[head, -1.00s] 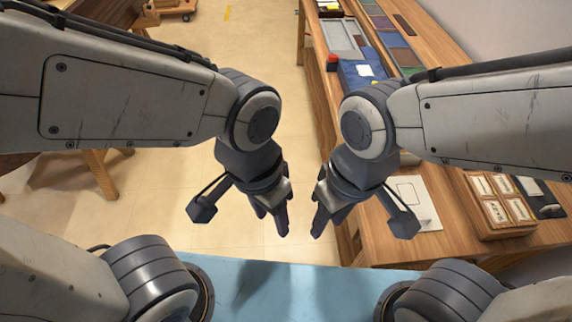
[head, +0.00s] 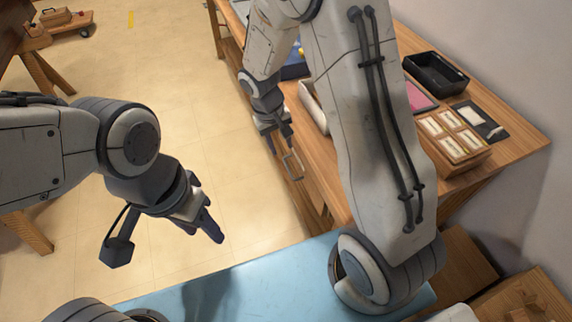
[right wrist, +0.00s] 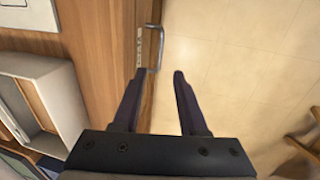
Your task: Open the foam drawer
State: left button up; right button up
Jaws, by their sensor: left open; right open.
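A metal bar handle (right wrist: 157,50) stands out from the wooden drawer front (right wrist: 148,22) at the table's side. A small pale label (right wrist: 139,46) beside it is too small to read. The handle also shows in the head view (head: 293,166). My right gripper (right wrist: 159,73) is open and empty, its fingertips just short of the handle, which lies roughly in line with the gap between them. In the head view my right gripper (head: 278,138) is beside the table edge. My left gripper (head: 205,232) is open and empty over the floor at the left. The drawer looks shut.
The wooden table (head: 520,128) holds a black tray (head: 435,72), a box of labelled cards (head: 456,145) and a pale tray (right wrist: 28,95). My right arm hides part of the tabletop.

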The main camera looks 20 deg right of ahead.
aim_at(288, 168)
jog(key=f, duration=0.3)
jog(key=d+f, duration=0.1)
jog(key=f, duration=0.2)
jog(key=f+b, duration=0.1)
jog(key=f, duration=0.3)
jog(key=shift+d, duration=0.4)
grip_shut()
dwell(0.9)
